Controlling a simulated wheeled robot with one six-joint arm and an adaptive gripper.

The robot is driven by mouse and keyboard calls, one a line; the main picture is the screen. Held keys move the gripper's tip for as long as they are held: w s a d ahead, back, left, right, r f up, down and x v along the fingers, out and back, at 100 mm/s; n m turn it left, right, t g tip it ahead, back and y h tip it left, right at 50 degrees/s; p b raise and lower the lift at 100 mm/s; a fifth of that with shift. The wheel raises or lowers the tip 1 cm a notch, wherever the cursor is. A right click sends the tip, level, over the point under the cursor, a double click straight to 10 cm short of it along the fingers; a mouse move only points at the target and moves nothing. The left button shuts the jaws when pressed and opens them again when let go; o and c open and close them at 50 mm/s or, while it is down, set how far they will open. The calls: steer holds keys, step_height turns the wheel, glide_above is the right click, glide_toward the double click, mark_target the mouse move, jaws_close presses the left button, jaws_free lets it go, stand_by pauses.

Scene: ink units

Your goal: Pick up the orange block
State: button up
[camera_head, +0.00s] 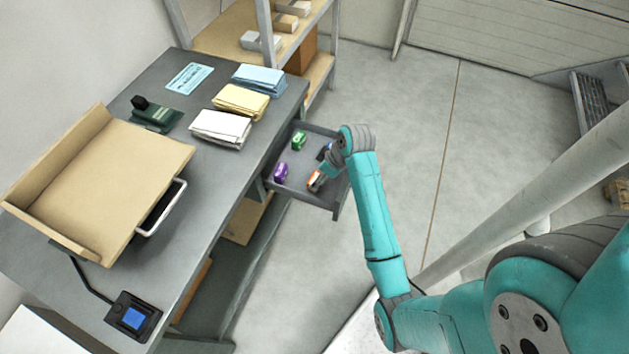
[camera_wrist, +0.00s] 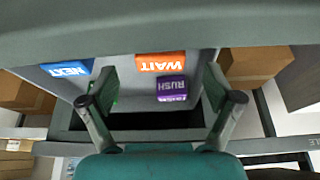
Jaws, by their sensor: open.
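The orange block (camera_head: 314,181) lies in the open drawer near its front right side, partly covered by my gripper in the head view. In the wrist view the orange block (camera_wrist: 161,62) shows the word WAIT, upside down, between the two fingers. My gripper (camera_wrist: 159,76) is open, one finger on each side of the orange block, with visible gaps. In the head view my gripper (camera_head: 326,173) reaches down into the drawer at the block. Whether the fingers touch the block cannot be told.
The drawer (camera_head: 309,198) also holds a purple block (camera_head: 280,173) marked RUSH (camera_wrist: 171,90), close to the orange one, a green block (camera_head: 298,140) and a blue block (camera_head: 324,151) marked NEXT (camera_wrist: 68,69). The desk (camera_head: 210,170) stands left of the drawer.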

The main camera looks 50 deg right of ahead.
mark_target(315, 178)
steer(key=x, duration=0.4)
steer(key=shift+w+a, duration=0.1)
steer(key=shift+w, duration=0.15)
steer(key=c, duration=1.2)
